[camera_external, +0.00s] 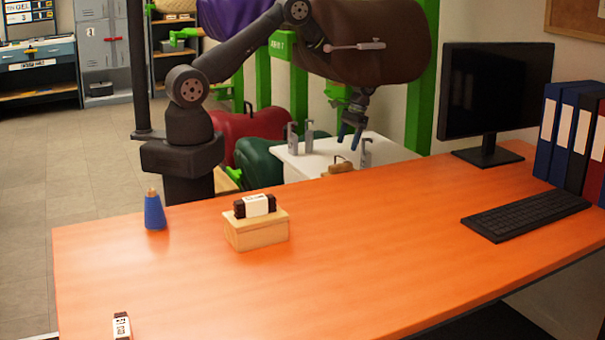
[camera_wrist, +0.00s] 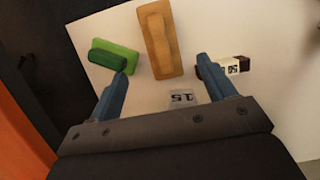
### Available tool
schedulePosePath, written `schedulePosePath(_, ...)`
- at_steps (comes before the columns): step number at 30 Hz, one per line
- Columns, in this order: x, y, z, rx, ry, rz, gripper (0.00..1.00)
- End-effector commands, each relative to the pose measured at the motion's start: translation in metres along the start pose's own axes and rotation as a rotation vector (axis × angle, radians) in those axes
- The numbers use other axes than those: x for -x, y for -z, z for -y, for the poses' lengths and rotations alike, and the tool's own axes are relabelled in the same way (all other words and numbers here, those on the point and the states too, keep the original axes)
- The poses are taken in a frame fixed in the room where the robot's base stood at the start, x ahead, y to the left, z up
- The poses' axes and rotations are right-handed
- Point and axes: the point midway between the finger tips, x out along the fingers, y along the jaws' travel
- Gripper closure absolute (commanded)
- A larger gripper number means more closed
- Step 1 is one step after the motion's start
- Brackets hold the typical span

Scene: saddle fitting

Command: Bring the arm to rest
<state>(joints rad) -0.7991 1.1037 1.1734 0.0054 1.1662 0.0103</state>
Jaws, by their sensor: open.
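My gripper (camera_external: 350,136) hangs at the end of my raised arm, fingers pointing down, above a white table (camera_external: 292,165) behind the orange desk. In the wrist view my gripper (camera_wrist: 164,70) has its two blue fingers well apart, with nothing held between them. Beyond the fingertips, on the white surface (camera_wrist: 210,25), lie a tan block (camera_wrist: 159,40), a green block (camera_wrist: 114,54) and a dark bar with a white label (camera_wrist: 226,69). A small plate marked 15 (camera_wrist: 182,98) shows between the fingers. The height of the fingers above the surface is hard to tell.
Grey upright fixtures (camera_external: 308,137) stand on the white table near my gripper. A brown saddle (camera_external: 375,45) is beside my forearm, by green posts (camera_external: 420,85). The orange desk (camera_external: 360,240) holds a blue bottle (camera_external: 154,212), a wooden box (camera_external: 256,232), a monitor (camera_external: 492,95) and a keyboard (camera_external: 527,214).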

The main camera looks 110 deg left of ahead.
Motion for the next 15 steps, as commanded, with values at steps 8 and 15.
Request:
schedulePosePath(8,0.001,0.0,0.0,0.0,0.0,0.0,0.24)
schedulePosePath(15,-0.014,-0.001,0.0,0.0,0.0,0.003,0.24)
